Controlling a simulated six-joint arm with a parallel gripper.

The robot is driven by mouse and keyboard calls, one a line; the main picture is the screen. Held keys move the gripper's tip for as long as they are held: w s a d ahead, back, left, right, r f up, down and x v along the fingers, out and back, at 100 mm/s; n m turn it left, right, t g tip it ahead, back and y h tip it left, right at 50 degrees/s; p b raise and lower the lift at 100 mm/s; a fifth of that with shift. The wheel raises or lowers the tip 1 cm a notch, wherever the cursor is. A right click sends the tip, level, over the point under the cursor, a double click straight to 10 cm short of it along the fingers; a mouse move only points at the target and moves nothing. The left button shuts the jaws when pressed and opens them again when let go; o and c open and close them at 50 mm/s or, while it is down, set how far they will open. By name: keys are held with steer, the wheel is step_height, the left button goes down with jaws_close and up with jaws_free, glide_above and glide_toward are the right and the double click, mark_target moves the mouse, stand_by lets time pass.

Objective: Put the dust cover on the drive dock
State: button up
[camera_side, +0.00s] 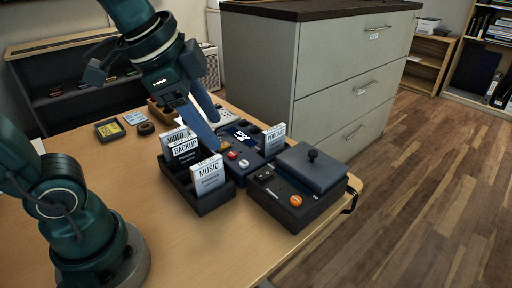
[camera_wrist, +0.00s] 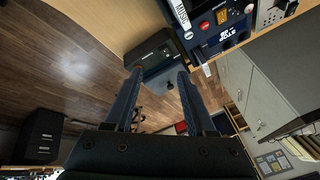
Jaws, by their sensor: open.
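The drive dock (camera_side: 281,208) is a dark box with an orange button, at the table's right end. The dust cover (camera_side: 312,168), a grey-blue slab with a black knob, lies on top of the dock's back part and looks about level; whether it is fully seated I cannot tell. In the wrist view the dock (camera_wrist: 148,47) and cover (camera_wrist: 160,72) show beyond my fingertips. My gripper (camera_side: 213,132) is open and empty, above and left of the cover in the side view, apart from it. Its blue fingers also show spread in the wrist view (camera_wrist: 159,73).
A black rack (camera_side: 207,207) holding labelled cartridges stands left of the dock. Behind it is a blue console (camera_side: 247,168) with red and white buttons and an upright PODCAST cartridge (camera_side: 273,139). A grey drawer cabinet (camera_side: 285,65) stands behind the table.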

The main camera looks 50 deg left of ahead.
steer(key=s+f+n, duration=0.5)
steer(key=n, duration=0.2)
steer(key=shift+s+a+f+n, duration=0.15)
steer(key=shift+s+a+n, duration=0.1)
steer(key=shift+n, duration=0.05)
stand_by(0.8)
